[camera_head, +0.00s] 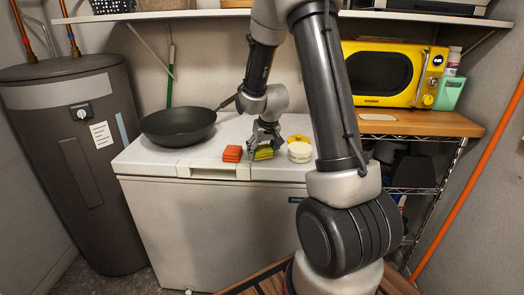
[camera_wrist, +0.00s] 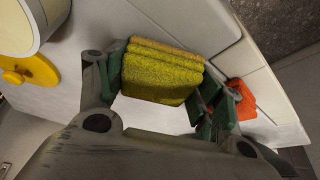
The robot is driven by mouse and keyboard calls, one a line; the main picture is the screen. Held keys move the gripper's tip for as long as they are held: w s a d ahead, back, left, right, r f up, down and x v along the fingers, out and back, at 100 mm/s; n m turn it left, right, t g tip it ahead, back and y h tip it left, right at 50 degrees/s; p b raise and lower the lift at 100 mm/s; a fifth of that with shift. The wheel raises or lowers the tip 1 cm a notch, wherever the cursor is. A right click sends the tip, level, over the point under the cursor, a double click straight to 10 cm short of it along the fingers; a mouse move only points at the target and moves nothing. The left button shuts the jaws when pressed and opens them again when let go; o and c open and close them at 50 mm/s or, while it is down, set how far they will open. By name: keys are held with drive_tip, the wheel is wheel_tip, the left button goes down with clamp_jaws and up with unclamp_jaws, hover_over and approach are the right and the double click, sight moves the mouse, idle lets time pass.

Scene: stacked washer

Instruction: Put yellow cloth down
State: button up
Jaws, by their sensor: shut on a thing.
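The yellow cloth (camera_wrist: 160,72) is a folded, stacked bundle between the green-padded fingers of my gripper (camera_wrist: 158,88) in the wrist view. My gripper is shut on it. In the head view, my gripper (camera_head: 264,142) points down over the white chest freezer top, with the yellow cloth (camera_head: 264,153) at or just above the surface. I cannot tell whether the cloth touches the top. A folded orange cloth (camera_head: 232,153) lies on the freezer just left of it; it also shows at the right in the wrist view (camera_wrist: 241,98).
A dark pan (camera_head: 178,126) sits at the freezer's left end. The freezer's front edge (camera_head: 270,180) is near. A yellow microwave (camera_head: 390,74) stands on the wooden counter at right.

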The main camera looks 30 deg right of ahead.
drive_tip(key=shift+s+f, duration=0.1)
drive_tip(key=shift+f, duration=0.2)
drive_tip(key=o, duration=1.2)
drive_tip(key=shift+f, duration=0.25)
drive_tip(key=shift+r, duration=0.1)
drive_tip(key=shift+r, duration=0.25)
drive_tip(key=s+a+r, duration=0.2)
drive_tip(key=s+r, duration=0.5)
drive_tip(key=r, duration=0.3)
drive_tip(key=s+a+r, duration=0.2)
drive_tip(key=s+r, duration=0.5)
drive_tip(key=r, duration=0.2)
drive_tip(key=s+a+r, duration=0.1)
drive_tip(key=s, duration=0.4)
drive_tip(key=s+a+r+n, duration=0.1)
drive_tip(key=s, duration=0.5)
drive_tip(key=s+a+r+n, duration=0.1)
drive_tip(key=s, duration=0.4)
drive_tip(key=shift+s+y, duration=0.15)
drive_tip(key=shift+y, duration=0.25)
